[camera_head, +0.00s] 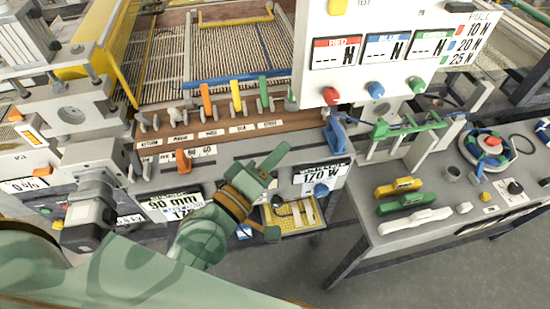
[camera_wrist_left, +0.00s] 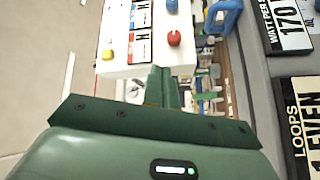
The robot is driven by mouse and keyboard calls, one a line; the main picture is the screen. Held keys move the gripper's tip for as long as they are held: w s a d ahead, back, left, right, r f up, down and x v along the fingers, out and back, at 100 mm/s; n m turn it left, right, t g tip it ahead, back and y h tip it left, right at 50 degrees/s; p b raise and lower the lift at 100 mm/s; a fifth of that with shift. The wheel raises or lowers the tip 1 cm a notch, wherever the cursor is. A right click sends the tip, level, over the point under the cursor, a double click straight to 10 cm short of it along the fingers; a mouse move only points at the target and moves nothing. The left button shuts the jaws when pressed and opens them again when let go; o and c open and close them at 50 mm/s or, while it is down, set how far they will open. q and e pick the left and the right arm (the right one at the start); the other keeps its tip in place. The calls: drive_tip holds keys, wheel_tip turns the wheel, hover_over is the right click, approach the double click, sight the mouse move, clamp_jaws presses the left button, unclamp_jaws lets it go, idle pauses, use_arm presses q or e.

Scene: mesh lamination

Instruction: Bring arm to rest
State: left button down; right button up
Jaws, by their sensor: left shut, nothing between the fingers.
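My left arm comes in from the lower left in the head view, in a green camouflage finish. My left gripper (camera_head: 281,151) is at mid-picture, in front of the machine's control shelf (camera_head: 212,135), with its fingers pointing up and right. In the left wrist view the two green fingers of the gripper (camera_wrist_left: 162,84) lie together, with nothing seen between them. The gripper looks apart from the panel, though the exact gap is hard to judge. My right gripper is in neither view.
A white display box (camera_head: 385,62) with coloured knobs stands above the shelf. Coloured levers (camera_head: 236,96) line the shelf. A "170 W" readout (camera_head: 322,172) sits right of the gripper. A grey side table (camera_head: 375,235) holds yellow, green and white clips. Grey floor shows below.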

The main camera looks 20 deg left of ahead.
use_arm(q)
drive_tip(key=shift+s+d+f+m+g+h, duration=0.15)
drive_tip(key=shift+f+m+g+h, duration=0.15)
drive_tip(key=shift+m, duration=0.2)
drive_tip(key=s+a+f+m+g+y+b, duration=0.1)
drive_tip(key=s+f+m+g, duration=0.25)
drive_tip(key=f, duration=1.05)
drive_tip(key=s+a+f+m+g+y+b, duration=0.1)
drive_tip(key=s+f+m+g+y, duration=0.2)
drive_tip(key=f, duration=1)
drive_tip(key=s+a+f+m+g+b, duration=0.1)
drive_tip(key=s+f+m+g, duration=0.2)
drive_tip(key=f, duration=1.1)
drive_tip(key=s+a+f+m+g+y+b, duration=0.1)
drive_tip(key=s+a+f+g+b, duration=0.2)
drive_tip(key=s+f, duration=0.8)
drive_tip(key=s+a+f+m+g+y+b, duration=0.1)
drive_tip(key=s+a+f+m+g+b, duration=0.1)
drive_tip(key=s+a+f, duration=0.6)
drive_tip(key=s+f+g+b, duration=0.1)
drive_tip(key=s+f+g, duration=0.1)
drive_tip(key=s, duration=0.3)
drive_tip(key=shift+s+f+y+b, duration=0.15)
drive_tip(key=shift+f+y+b, duration=0.2)
drive_tip(key=shift+f, duration=0.4)
